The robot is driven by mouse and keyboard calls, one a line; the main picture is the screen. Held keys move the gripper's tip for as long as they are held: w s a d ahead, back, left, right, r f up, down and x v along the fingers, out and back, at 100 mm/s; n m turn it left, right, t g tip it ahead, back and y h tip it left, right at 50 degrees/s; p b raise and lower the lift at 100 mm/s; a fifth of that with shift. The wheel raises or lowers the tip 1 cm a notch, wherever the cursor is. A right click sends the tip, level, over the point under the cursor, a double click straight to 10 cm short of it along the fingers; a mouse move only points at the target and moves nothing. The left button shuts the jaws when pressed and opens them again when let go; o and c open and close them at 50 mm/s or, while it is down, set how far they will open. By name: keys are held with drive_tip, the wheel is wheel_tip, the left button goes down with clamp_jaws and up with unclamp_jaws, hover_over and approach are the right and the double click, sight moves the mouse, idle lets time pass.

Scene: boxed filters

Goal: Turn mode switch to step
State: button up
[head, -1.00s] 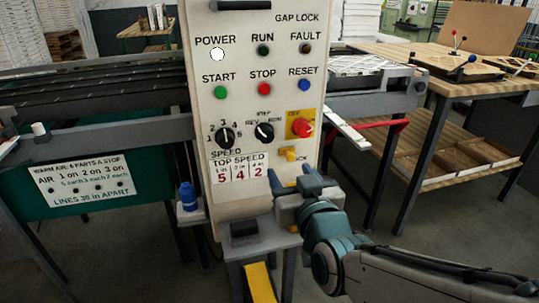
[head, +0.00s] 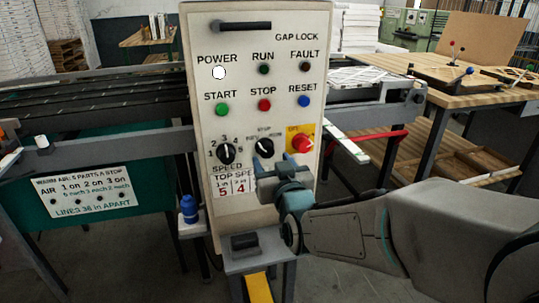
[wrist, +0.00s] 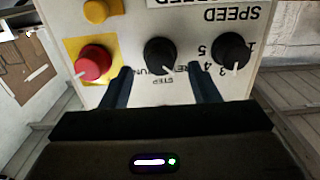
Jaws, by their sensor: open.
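The mode switch (head: 264,147) is a black round knob on the pale control panel (head: 235,120), under the labels REV, STEP and RUN. It also shows upside down in the wrist view (wrist: 160,55), just beyond and between the fingertips. My gripper (head: 263,170) is just below the knob in the head view. In the wrist view my gripper (wrist: 159,82) has two dark fingers spread apart, one on each side of the knob, with nothing between them. I cannot tell whether they touch the panel.
The black speed knob (head: 227,153) is left of the mode switch, and the red switch (head: 301,142) on a yellow plate is right. A yellow knob (wrist: 99,10) is also near. Start (head: 222,109), stop (head: 265,105) and reset (head: 303,101) buttons sit above.

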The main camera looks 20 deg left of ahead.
sight(268, 154)
drive_tip(key=shift+x, duration=1.75)
drive_tip(key=c, duration=1)
